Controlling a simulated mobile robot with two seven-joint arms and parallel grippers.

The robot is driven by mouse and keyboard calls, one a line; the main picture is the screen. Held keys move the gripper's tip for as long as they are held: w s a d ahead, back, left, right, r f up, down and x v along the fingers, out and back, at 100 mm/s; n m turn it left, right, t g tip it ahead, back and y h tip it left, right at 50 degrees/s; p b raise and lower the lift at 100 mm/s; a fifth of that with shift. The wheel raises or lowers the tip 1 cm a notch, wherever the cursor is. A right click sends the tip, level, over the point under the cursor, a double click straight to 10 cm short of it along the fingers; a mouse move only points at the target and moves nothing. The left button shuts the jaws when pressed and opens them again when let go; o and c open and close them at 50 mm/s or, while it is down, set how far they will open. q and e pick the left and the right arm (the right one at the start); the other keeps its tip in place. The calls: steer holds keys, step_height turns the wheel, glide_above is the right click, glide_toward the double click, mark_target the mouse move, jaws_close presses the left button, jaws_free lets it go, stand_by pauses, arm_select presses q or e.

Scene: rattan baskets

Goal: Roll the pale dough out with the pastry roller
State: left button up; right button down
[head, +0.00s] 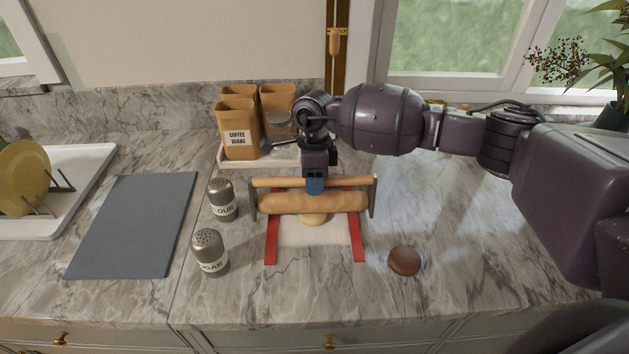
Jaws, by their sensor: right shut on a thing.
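The pastry roller (285,203) is a wooden cylinder with a parallel wooden handle bar above it and grey end brackets. It lies crosswise over a pale board with red side strips (358,240). The pale dough (313,219) is a small round lump on the board, and the roller covers its far part. My right gripper (315,184) points down and is shut on the roller's handle bar near its middle. Its fingertips are partly hidden by the handle. My left gripper is not in view.
A flour shaker (222,200) and a sugar shaker (210,253) stand left of the board. A brown round object (404,261) lies to the right. Canisters (238,130) stand behind on a tray. A grey mat (135,225) lies flat at left, beside a white dish tray (75,190).

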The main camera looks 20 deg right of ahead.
steer(key=shift+f+b, duration=0.25)
steer(key=shift+b, duration=0.05)
stand_by(0.5)
